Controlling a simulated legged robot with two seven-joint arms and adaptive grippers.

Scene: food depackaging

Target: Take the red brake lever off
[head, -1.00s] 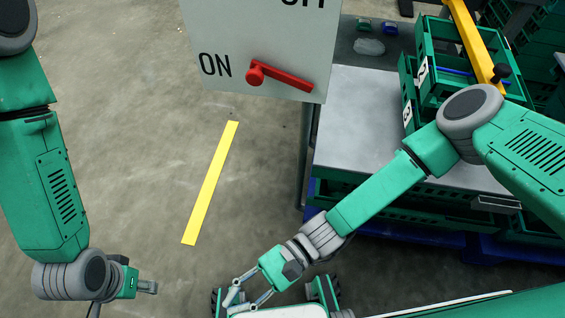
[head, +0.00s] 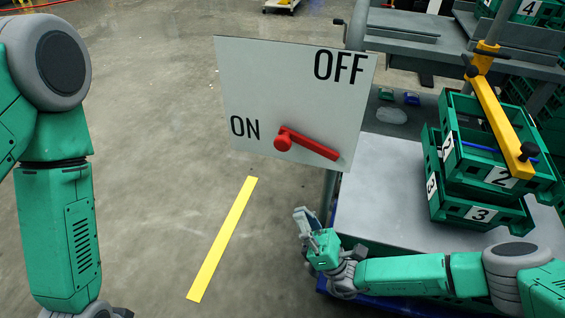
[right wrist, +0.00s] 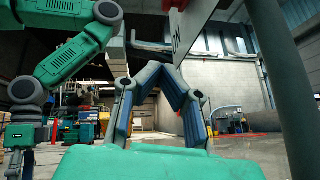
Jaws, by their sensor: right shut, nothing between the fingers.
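The red brake lever (head: 312,146) is on a white panel (head: 240,85) marked ON and OFF in the head view. Its round pivot is right of ON, and its handle slopes down to the right, away from the OFF mark. My right gripper (head: 303,216) is below the lever, apart from it. It is shut and empty; its fingertips meet in the right wrist view (right wrist: 162,68). The panel's edge shows above right there, but I cannot make out the lever. My left gripper (right wrist: 20,160) shows only partly at that view's lower left edge; its fingers are unclear.
A grey table (head: 375,205) stands right of the panel, bearing stacked green crates (head: 480,212) with number labels. A yellow bar (head: 497,105) rises over the crates. A yellow floor stripe (head: 222,240) lies left of my right gripper. The floor around it is clear.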

